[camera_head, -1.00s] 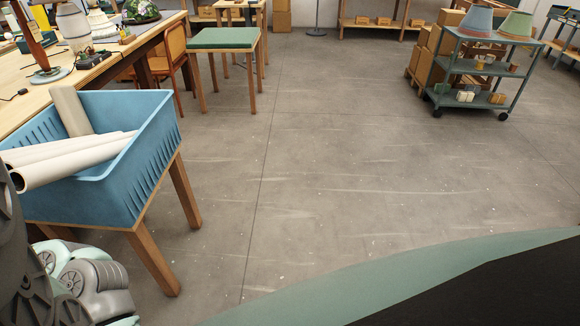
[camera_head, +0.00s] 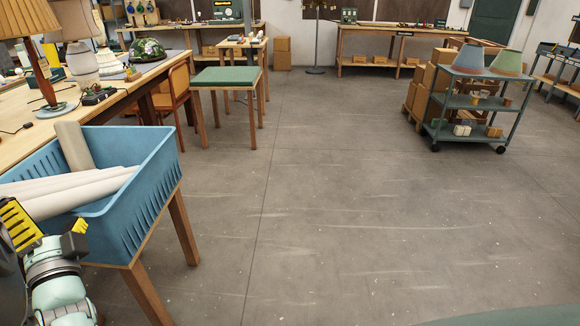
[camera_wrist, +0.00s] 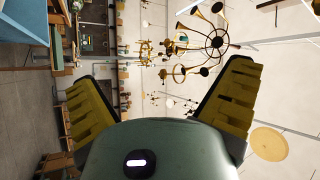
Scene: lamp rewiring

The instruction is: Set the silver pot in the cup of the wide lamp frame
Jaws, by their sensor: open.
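My gripper (camera_wrist: 160,98) is open in the wrist view, its two yellow ridged fingers spread wide with nothing between them. In the head view my gripper (camera_head: 45,228) is at the lower left, beside the blue bin, partly cut off by the frame edge. I cannot make out the silver pot in any view. I cannot identify the wide lamp frame or its cup either. In the wrist view, brass chandeliers (camera_wrist: 214,42) hang in the distance, and the picture is turned on its side.
A blue bin (camera_head: 140,205) with pale rolls stands on a wooden stand at left. Behind it is a long workbench (camera_head: 95,88) with lamps. A green-topped stool (camera_head: 226,77) and a shelf cart (camera_head: 475,103) stand farther off. The middle floor is clear.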

